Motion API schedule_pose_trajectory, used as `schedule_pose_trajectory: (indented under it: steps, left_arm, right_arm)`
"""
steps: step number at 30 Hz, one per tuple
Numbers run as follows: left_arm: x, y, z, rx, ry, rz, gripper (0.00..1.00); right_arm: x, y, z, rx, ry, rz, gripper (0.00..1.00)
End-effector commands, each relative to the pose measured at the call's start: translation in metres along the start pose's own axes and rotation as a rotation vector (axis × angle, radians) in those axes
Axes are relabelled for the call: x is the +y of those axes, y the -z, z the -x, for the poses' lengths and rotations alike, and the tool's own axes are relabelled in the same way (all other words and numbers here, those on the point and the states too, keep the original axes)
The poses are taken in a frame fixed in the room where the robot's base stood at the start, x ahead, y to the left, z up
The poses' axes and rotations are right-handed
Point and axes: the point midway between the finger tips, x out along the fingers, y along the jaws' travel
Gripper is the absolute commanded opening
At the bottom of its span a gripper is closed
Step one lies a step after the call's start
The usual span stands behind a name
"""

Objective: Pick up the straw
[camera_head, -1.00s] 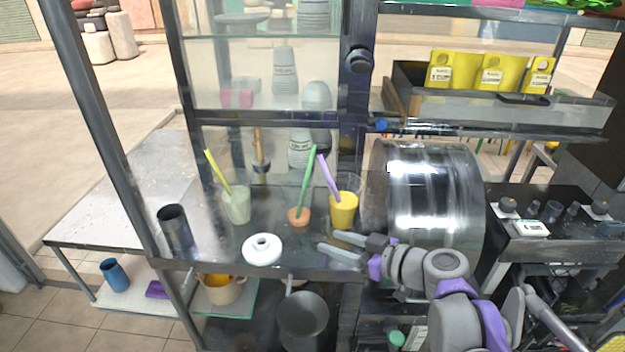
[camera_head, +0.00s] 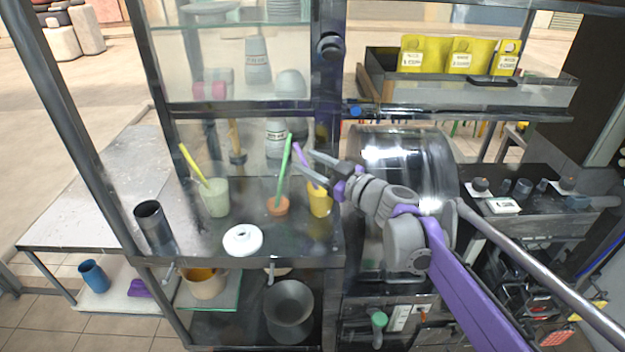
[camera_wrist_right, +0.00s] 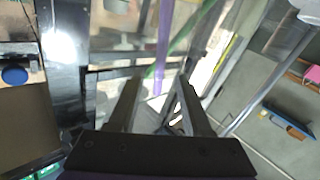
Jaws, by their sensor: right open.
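A purple straw (camera_head: 299,153) stands tilted in a yellow cup (camera_head: 320,201) on the counter. A green straw (camera_head: 284,168) leans in a small orange cup (camera_head: 278,206), and a yellow straw (camera_head: 193,164) leans in a pale green cup (camera_head: 214,197). My right gripper (camera_head: 304,160) is open at the purple straw, above the yellow cup, and partly covers both. In the right wrist view the purple straw (camera_wrist_right: 162,48) runs down between the open fingertips (camera_wrist_right: 159,82); contact cannot be told. The green straw (camera_wrist_right: 184,30) is just to its right. My left gripper is not in view.
A metal drum (camera_head: 395,160) is close to the right of the cups. A frame post (camera_head: 328,90) and glass panes rise behind them.

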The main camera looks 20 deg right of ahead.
Motion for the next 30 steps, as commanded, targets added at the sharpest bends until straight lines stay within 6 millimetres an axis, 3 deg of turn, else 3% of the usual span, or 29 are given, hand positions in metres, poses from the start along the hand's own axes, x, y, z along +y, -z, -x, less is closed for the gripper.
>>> schedule_pose_trajectory:
  steps: [6,13,14,22,30]
  left_arm:
    - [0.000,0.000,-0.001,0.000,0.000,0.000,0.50]
    - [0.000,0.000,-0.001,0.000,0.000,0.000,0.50]
    - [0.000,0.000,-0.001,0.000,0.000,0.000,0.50]
    - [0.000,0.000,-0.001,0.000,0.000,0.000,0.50]
    - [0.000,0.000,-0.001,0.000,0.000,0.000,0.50]
  right_arm:
    - [0.001,0.000,-0.026,0.001,0.001,-0.002,0.49]
    - [0.001,0.000,-0.027,0.000,0.000,-0.001,0.49]
    - [0.001,0.000,-0.027,0.000,0.000,-0.001,0.47]
    - [0.001,0.000,-0.027,0.000,0.000,-0.001,0.00]
    - [0.001,0.000,-0.026,0.000,0.000,-0.001,0.00]
